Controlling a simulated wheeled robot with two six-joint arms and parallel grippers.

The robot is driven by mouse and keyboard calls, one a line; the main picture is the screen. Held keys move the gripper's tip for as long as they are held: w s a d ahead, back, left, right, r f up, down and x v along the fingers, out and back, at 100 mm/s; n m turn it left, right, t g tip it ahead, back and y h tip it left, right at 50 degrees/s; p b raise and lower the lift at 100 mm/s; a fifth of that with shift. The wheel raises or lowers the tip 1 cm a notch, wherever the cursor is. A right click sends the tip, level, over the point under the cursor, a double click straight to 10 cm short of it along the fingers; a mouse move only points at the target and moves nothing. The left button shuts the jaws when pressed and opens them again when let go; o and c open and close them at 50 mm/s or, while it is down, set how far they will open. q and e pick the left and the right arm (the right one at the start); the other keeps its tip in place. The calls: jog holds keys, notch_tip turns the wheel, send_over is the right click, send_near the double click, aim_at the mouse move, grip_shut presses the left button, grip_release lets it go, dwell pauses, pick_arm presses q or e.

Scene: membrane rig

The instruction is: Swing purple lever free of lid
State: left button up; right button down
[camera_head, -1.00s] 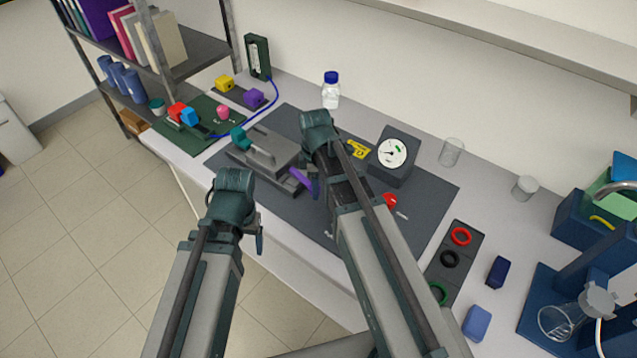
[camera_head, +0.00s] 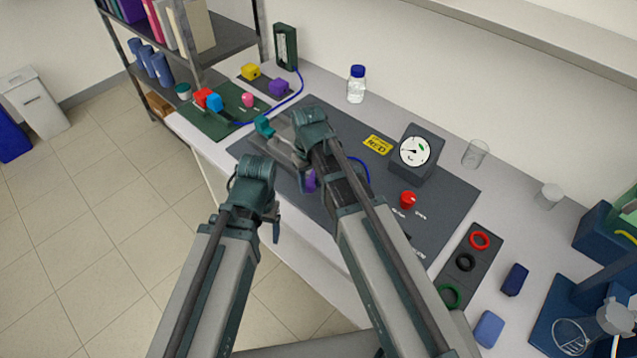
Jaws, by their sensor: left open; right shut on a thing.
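The grey rig lid (camera_head: 280,146) sits on the dark mat, mostly covered by my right arm. A teal knob (camera_head: 265,127) stands at its left end. The purple lever (camera_head: 310,181) shows as a short piece at the lid's front, beside my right forearm. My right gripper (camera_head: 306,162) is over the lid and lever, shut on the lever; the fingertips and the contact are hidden. My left gripper (camera_head: 276,226) is open and empty in front of the bench edge, left of and nearer than the lever.
The gauge (camera_head: 414,151), red knob (camera_head: 408,200) and yellow label (camera_head: 377,145) are right of the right arm. A blue tube (camera_head: 361,168) runs behind that arm. A green mat (camera_head: 212,124) with coloured parts lies left. A bottle (camera_head: 356,85) stands at the back.

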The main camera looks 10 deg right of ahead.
jog(key=a+m, duration=0.1)
jog(key=w+a+m, duration=0.1)
jog(key=m, duration=0.1)
jog(key=shift+w+a, duration=0.1)
jog(key=shift+w, duration=0.2)
jog(key=shift+w+a+m, duration=0.45)
jog(key=shift+w+m, duration=0.1)
jog(key=shift+m, duration=0.65)
jog(key=shift+w, duration=0.1)
jog(key=c, duration=0.7)
grip_release()
jog(key=shift+o, duration=1.2)
jog(key=shift+r, duration=0.1)
